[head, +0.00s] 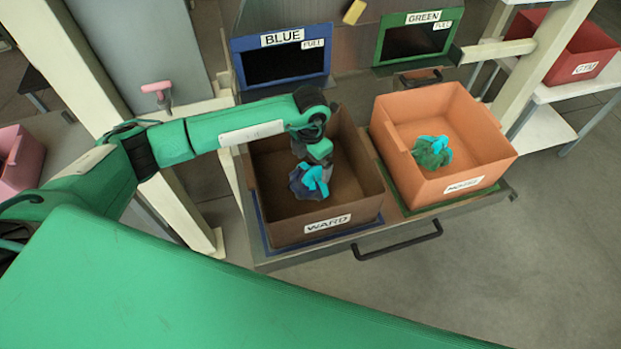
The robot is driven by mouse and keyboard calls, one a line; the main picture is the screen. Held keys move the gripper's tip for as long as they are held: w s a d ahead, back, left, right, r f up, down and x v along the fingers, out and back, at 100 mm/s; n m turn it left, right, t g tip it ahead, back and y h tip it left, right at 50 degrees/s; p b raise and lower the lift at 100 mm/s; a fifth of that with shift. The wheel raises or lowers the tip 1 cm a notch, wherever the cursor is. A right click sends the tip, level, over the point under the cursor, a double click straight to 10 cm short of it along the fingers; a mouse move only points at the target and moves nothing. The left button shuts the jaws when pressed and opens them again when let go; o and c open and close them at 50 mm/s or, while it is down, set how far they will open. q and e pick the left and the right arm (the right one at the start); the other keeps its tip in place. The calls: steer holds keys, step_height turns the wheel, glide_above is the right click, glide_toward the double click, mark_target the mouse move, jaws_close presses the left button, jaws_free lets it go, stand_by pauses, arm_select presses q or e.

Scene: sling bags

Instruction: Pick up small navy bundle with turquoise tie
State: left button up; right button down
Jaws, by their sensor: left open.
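The small navy bundle with a turquoise tie (298,188) lies in the brown bin labelled WARD (350,229). My left arm reaches in from the left over that bin. My left gripper (317,168) points down into the bin, directly above or at the bundle's turquoise tie (315,181). Its jaws are open; the fingertips are small here and partly merge with the tie, so I cannot tell whether they touch it. My right gripper is not in view.
An orange bin (487,164) to the right holds a green bundle with a turquoise tie (431,152). Both bins stand on a drawer-like tray with a black handle (400,242). BLUE (282,38) and GREEN (423,17) slots are behind. A pale post (540,65) rises at right.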

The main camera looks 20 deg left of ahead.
mark_target(311, 168)
arm_select(q)
steer(key=shift+w+f+p, duration=0.2)
steer(key=shift+f+p, duration=0.2)
steer(key=shift+f, duration=2.3)
steer(key=c, duration=1)
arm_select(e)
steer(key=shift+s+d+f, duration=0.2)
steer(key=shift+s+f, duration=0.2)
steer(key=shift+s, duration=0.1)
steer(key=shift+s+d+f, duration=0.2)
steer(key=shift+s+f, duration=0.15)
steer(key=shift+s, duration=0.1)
